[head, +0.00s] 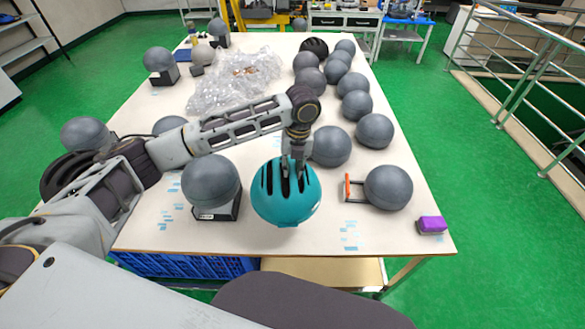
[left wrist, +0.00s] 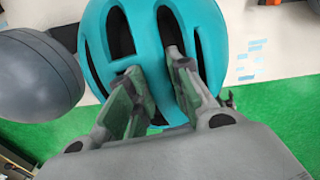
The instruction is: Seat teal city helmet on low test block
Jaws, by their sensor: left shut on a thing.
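The teal helmet (head: 286,207) hangs from my left gripper (head: 292,172) near the front edge of the table in the head view. The fingers are shut on the helmet's vented shell; in the left wrist view the helmet (left wrist: 215,40) fills the middle, with the gripper (left wrist: 155,85) at its slots. A grey ball-shaped test block on a dark base (head: 211,182) stands just left of the helmet. Another grey ball (head: 388,187) sits low to the right, beside an orange-ended frame (head: 348,187). I cannot tell for certain which is the low block. My right gripper is out of view.
Several grey balls (head: 374,131) crowd the table's right side. Clear plastic wrap (head: 232,82) and a dark helmet (head: 314,46) lie farther back. A purple block (head: 431,225) is at the front right corner. The table (head: 330,235) has some bare front surface.

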